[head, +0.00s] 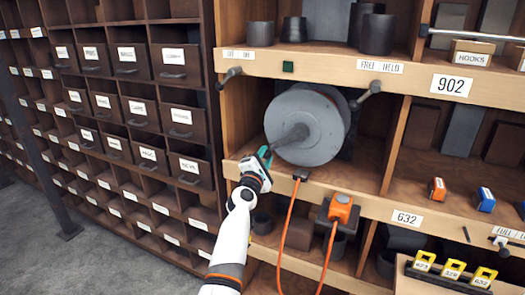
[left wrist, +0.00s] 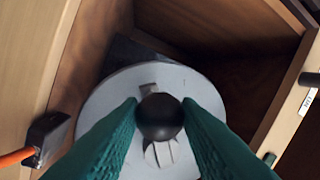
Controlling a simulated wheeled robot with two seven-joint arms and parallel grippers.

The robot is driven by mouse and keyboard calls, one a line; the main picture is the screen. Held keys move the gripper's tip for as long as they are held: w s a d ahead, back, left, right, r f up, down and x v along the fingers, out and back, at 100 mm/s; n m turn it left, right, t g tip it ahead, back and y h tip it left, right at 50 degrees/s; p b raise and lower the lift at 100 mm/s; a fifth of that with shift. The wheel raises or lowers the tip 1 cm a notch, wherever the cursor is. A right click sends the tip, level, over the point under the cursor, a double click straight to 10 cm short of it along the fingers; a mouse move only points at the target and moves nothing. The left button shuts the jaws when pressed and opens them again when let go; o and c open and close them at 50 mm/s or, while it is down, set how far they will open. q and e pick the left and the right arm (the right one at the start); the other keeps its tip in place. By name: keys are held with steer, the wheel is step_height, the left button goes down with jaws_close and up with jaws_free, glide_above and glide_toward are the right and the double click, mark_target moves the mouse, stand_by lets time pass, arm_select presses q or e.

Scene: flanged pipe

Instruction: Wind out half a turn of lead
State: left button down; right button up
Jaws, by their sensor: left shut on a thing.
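A large grey reel (head: 312,112) sits in an open shelf bay with its round face toward me. A crank arm stands out from the face and ends in a dark round knob (left wrist: 160,117). My left gripper (head: 264,156), with green fingers, is shut on the knob, one finger on each side in the left wrist view. The knob is at the reel's lower left in the head view. An orange lead (head: 289,222) hangs below the reel from a dark plug (head: 301,174) at the shelf edge; it shows at the left in the wrist view (left wrist: 14,157). My right gripper is out of view.
One lever (head: 229,77) is at the bay's upper left. Another lever (head: 366,94) is near the "FREE / HELD" label (head: 380,66), and a green square (head: 288,67) lies between them. An orange connector (head: 341,208) sits right of the lead. Labelled drawers (head: 176,65) fill the left.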

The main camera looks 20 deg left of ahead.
arm_select(q)
steer(key=shift+d+f+n, duration=0.25)
steer(key=shift+f+n, duration=0.15)
steer(key=shift+n, duration=0.1)
steer(key=c, duration=1.1)
jaws_free()
steer(key=shift+o, duration=0.2)
steer(key=s+d+f+p, duration=0.1)
steer(key=s+p, duration=0.3)
steer(key=s, duration=0.7)
steer(key=shift+s+f, duration=0.4)
